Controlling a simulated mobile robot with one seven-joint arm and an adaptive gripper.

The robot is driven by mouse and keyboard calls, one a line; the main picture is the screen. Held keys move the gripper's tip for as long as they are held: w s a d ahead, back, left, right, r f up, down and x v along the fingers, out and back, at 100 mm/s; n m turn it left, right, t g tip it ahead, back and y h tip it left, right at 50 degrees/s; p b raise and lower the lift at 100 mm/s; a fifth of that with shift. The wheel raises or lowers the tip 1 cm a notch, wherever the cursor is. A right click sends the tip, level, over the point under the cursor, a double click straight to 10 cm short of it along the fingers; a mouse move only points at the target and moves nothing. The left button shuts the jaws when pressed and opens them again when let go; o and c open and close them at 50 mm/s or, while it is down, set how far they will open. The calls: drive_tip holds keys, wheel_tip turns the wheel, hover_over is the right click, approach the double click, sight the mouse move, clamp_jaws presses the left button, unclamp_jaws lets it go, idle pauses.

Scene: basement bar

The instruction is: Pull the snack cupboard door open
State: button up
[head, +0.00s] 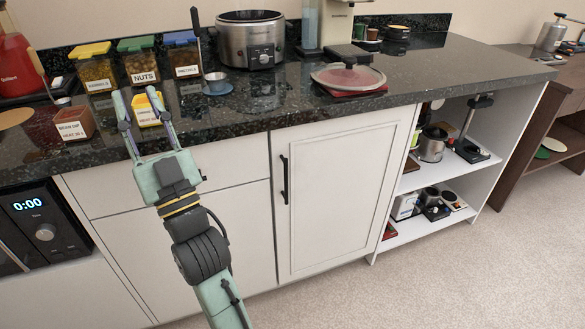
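A white panelled cupboard door (340,195) is in the middle of the head view, under the dark counter. It looks shut, flush with the cabinet front. A black vertical bar handle (284,180) is near its left edge. No label shows on it, so I cannot tell whether it is called the snack cupboard. My gripper (136,96) is to the left of the door and handle, apart from both. Its two fingers are spread and point up the picture, in front of the counter's items. It appears empty; a small yellow container (148,108) shows between the fingers, behind them.
An appliance with a clock display (35,220) is at lower left. Open shelves (425,190) stand right of the door. The carpet (430,285) in front is clear.

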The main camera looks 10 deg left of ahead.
drive_tip(key=w+d+f+m+t+h+p, duration=0.1)
drive_tip(key=w+d+f+m+h, duration=0.1)
drive_tip(key=w+d+f+h, duration=0.25)
drive_tip(key=w+d+f+m+h+p, duration=0.1)
drive_tip(key=w+f+h+p, duration=0.15)
drive_tip(key=w+f, duration=0.45)
drive_tip(key=m+g+h+p, duration=0.2)
drive_tip(key=h+p, duration=0.1)
drive_tip(key=h, duration=0.4)
approach(286, 177)
drive_tip(key=p+x, duration=0.2)
drive_tip(key=x, duration=0.8)
drive_tip(key=shift+w+a, duration=0.1)
drive_tip(key=shift+w, duration=0.2)
clamp_jaws()
